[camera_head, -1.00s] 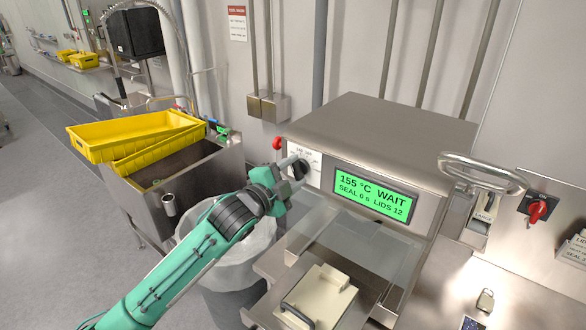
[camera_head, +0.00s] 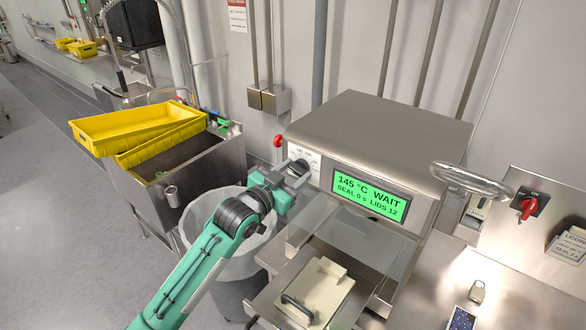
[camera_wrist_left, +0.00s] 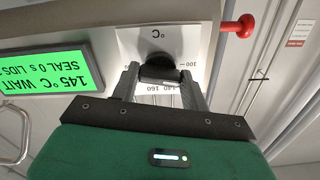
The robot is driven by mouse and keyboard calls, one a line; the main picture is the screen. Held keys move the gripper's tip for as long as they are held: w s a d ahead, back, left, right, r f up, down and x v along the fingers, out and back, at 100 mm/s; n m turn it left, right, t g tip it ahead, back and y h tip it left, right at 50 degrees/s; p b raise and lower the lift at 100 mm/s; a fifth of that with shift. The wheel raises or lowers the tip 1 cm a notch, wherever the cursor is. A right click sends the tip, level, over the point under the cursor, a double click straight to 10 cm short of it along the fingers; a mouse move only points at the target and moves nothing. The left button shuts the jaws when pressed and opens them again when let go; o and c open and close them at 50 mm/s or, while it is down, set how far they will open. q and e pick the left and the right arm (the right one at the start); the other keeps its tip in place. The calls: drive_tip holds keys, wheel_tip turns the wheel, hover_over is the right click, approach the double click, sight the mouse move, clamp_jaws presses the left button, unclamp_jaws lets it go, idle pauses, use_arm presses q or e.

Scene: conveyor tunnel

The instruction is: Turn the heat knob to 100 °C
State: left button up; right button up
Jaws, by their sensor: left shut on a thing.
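The heat knob is a black dial on a white scale plate at the left of the sealing machine's front. In the left wrist view the knob (camera_wrist_left: 158,72) sits between my fingers, below a °C mark, with scale numbers such as 100 and 160 around it. My left gripper (camera_head: 300,172) is shut on the knob; it also shows in the left wrist view (camera_wrist_left: 158,82). The green display (camera_head: 371,195) reads 145 °C WAIT, SEAL 0 s, LIDS 12. The gripper hides most of the knob in the head view. My right gripper is not in view.
A red button (camera_head: 278,141) sticks out at the machine's left side. A cream tray-like piece (camera_head: 318,290) with a dark handle lies on the machine's front drawer. A metal loop handle (camera_head: 471,182) is at the right. Yellow crates (camera_head: 135,130) rest on a sink at the left.

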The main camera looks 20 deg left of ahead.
use_arm(q)
drive_tip(key=shift+n+p, duration=0.5)
drive_tip(key=shift+n, duration=0.7)
drive_tip(key=shift+f, duration=0.1)
drive_tip(key=o, duration=1)
drive_tip(key=b+v, duration=0.5)
drive_tip(key=v, duration=0.9)
